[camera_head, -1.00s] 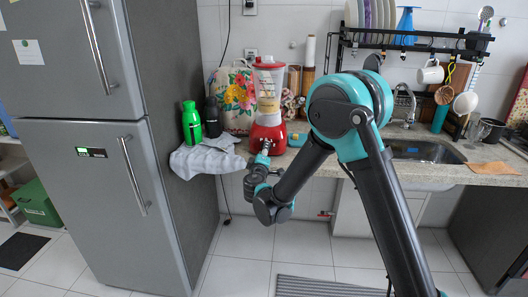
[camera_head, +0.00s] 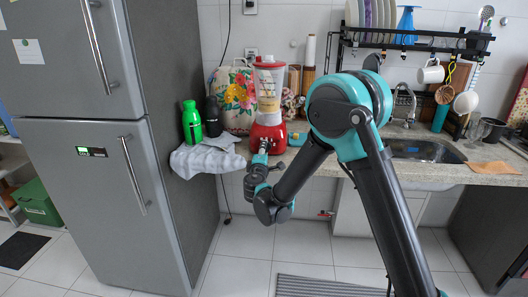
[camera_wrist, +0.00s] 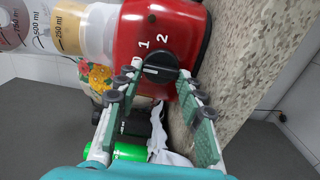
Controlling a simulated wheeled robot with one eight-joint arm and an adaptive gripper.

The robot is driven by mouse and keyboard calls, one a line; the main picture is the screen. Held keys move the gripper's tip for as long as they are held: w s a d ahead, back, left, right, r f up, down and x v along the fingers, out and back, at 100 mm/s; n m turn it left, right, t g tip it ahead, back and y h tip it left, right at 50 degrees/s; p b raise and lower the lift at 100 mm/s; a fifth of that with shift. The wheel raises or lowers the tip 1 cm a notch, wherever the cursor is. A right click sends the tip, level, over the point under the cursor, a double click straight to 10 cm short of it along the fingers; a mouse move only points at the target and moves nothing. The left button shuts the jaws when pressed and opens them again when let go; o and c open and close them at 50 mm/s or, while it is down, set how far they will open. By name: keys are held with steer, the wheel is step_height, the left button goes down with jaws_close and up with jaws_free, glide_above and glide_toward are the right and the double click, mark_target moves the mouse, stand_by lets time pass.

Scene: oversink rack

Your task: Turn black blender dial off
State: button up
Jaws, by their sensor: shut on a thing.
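The blender has a red base (camera_wrist: 172,20) and a clear jug with a red lid; in the head view its base (camera_head: 267,136) stands on the counter. Its black dial (camera_wrist: 160,67) is on the front, with white 1 and 2 printed beside it. My gripper (camera_wrist: 160,74) is shut on the dial, one fingertip at each side. In the head view my gripper (camera_head: 263,148) is at the front of the base, and the dial is hidden there. I cannot tell clearly where the dial points.
A green bottle (camera_head: 191,123) and a dark bottle (camera_head: 212,116) stand left of the blender by the fridge (camera_head: 110,150). A grey cloth (camera_head: 206,158) hangs over the counter edge. A dish rack (camera_head: 415,44) is above the sink (camera_head: 425,151) at right.

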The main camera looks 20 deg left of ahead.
steer(key=o, duration=1.2)
steer(key=shift+c, duration=0.2)
steer(key=shift+m, duration=0.3)
